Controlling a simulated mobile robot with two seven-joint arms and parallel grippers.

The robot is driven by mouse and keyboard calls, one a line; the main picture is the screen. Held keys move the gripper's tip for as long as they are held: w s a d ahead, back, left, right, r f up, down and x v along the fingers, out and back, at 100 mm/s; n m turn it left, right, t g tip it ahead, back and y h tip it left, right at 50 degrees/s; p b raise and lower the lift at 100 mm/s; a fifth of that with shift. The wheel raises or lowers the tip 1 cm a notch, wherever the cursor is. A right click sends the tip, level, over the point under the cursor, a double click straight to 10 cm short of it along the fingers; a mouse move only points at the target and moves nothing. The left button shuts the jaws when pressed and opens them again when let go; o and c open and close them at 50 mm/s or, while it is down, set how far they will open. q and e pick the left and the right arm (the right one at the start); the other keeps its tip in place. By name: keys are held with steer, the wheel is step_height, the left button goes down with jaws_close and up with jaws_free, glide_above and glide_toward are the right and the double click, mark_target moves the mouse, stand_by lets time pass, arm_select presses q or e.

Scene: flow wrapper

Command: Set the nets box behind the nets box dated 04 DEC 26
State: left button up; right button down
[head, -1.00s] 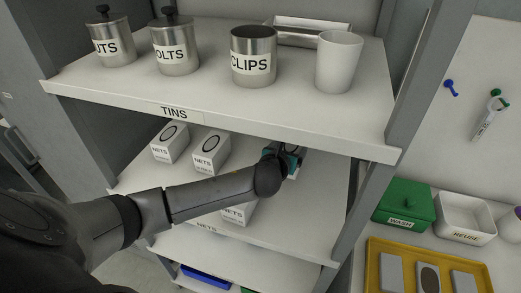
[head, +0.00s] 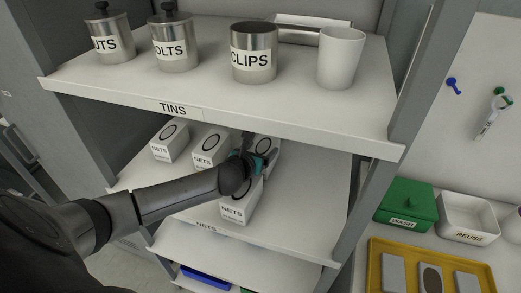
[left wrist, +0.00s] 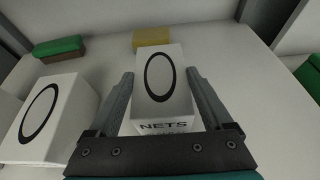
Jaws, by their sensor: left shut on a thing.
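My left gripper (head: 258,160) is shut on a white nets box (head: 267,146) with a black oval on top, under the tins shelf. In the left wrist view this nets box (left wrist: 162,84) sits between the two fingers, its NETS label facing the camera. Another nets box (head: 238,207) stands nearer the shelf front, just in front of the held one and partly covered by my gripper. Two more nets boxes, one in the middle (head: 209,150) and one at the left (head: 170,141), stand to the left. The dates are too small to read. My right gripper is out of view.
The tins shelf (head: 230,105) hangs low over the boxes. Its upright post (head: 375,185) stands at the right. The nets shelf is bare to the right of the boxes. Green-and-brown (left wrist: 58,48) and yellow (left wrist: 146,38) blocks lie farther back in the wrist view.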

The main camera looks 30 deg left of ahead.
arm_select(q)
steer(key=shift+f, duration=0.1)
steer(key=o, duration=1.4)
steer(key=shift+c, duration=0.2)
steer(key=shift+s, duration=0.2)
steer(key=p+v, duration=0.2)
steer(key=v, duration=0.9)
steer(key=shift+s+d+r, duration=0.1)
steer(key=shift+s+r, duration=0.15)
steer(key=shift+r, duration=0.05)
